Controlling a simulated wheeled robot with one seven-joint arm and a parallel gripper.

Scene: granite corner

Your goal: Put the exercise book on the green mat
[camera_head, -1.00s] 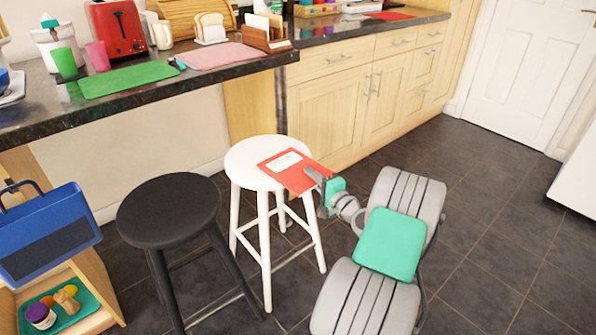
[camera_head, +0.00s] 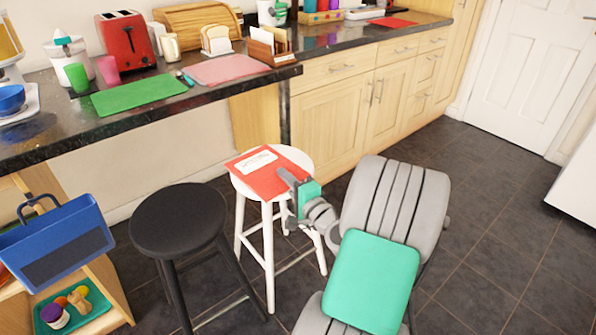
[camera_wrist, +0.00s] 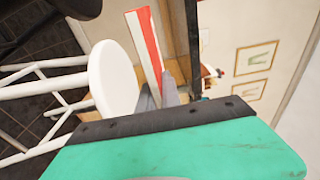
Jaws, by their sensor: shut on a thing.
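The exercise book (camera_head: 268,180) is a thin red book with a white label on its cover. My gripper (camera_head: 290,181) is shut on its near right edge. The book is held roughly flat and overlaps the white stool's seat in the head view. In the wrist view the book (camera_wrist: 152,50) shows as a narrow red and white strip between the fingers, apart from the seat. The green mat (camera_head: 138,95) lies flat on the dark counter at the upper left, well away from my gripper; its surface is bare.
The white stool (camera_head: 303,156) stands under the book, with a black stool (camera_head: 178,215) to its left. A pink mat (camera_head: 228,69) lies right of the green mat. A green cup (camera_head: 77,77) and a pink cup (camera_head: 108,69) stand behind the green mat. The counter edge (camera_head: 190,107) lies between.

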